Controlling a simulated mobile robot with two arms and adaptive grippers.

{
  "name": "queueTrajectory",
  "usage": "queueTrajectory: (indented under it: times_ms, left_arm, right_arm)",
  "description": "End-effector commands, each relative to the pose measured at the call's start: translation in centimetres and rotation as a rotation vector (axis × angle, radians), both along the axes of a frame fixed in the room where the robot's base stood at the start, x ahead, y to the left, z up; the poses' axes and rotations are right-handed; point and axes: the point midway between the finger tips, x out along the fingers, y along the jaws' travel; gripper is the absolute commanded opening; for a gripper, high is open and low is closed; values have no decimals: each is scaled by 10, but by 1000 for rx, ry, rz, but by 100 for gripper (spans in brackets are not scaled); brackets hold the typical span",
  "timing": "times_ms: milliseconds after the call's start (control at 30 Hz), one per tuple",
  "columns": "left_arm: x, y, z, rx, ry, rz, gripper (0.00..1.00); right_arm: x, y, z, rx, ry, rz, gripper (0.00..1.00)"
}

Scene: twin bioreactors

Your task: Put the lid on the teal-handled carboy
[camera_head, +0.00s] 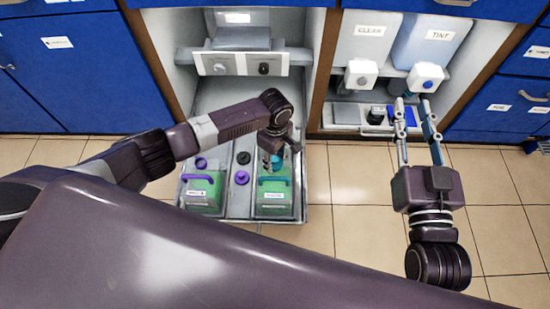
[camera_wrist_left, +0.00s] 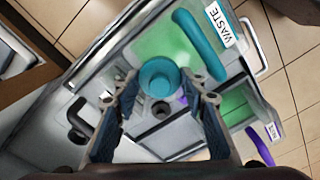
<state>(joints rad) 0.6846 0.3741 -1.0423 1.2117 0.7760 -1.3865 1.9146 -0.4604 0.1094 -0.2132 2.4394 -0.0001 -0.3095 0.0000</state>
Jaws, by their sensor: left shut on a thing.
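The teal-handled carboy (camera_head: 274,205), holding green liquid, stands in the right part of a grey pull-out tray. Its teal handle (camera_wrist_left: 203,42) and WASTE label show in the left wrist view. My left gripper (camera_head: 274,152) is shut on a teal lid (camera_wrist_left: 158,78), near the back end of this carboy. The lid also shows partly in the head view (camera_head: 276,162). The carboy's neck is not clearly visible, and I cannot tell whether the lid touches it. My right gripper (camera_head: 412,100) is open and empty, in front of the right cabinet bay.
CLEAR (camera_head: 365,35) and TINT (camera_head: 432,40) containers stand in the right bay. The tiled floor around is clear.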

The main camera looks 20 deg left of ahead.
Motion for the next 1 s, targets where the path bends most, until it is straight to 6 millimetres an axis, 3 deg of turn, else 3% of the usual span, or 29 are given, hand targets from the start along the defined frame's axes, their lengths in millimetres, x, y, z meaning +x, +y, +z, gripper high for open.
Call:
queueTrajectory:
  times_ms: [467, 500, 633, 867, 1000]
  left_arm:
    - [0, 0, 0, 0, 0, 0, 26]
    - [0, 0, 0, 0, 0, 0, 43]
    - [0, 0, 0, 0, 0, 0, 58]
    - [0, 0, 0, 0, 0, 0, 60]
    - [0, 0, 0, 1, 0, 0, 76]
  right_arm:
    - [0, -1, -4, -4, 14, -2, 25]
    - [0, -1, -4, -4, 14, -2, 25]
    - [0, -1, -3, -4, 13, -2, 25]
    - [0, -1, -3, -4, 13, -2, 25]
    - [0, -1, -3, -4, 12, -2, 25]
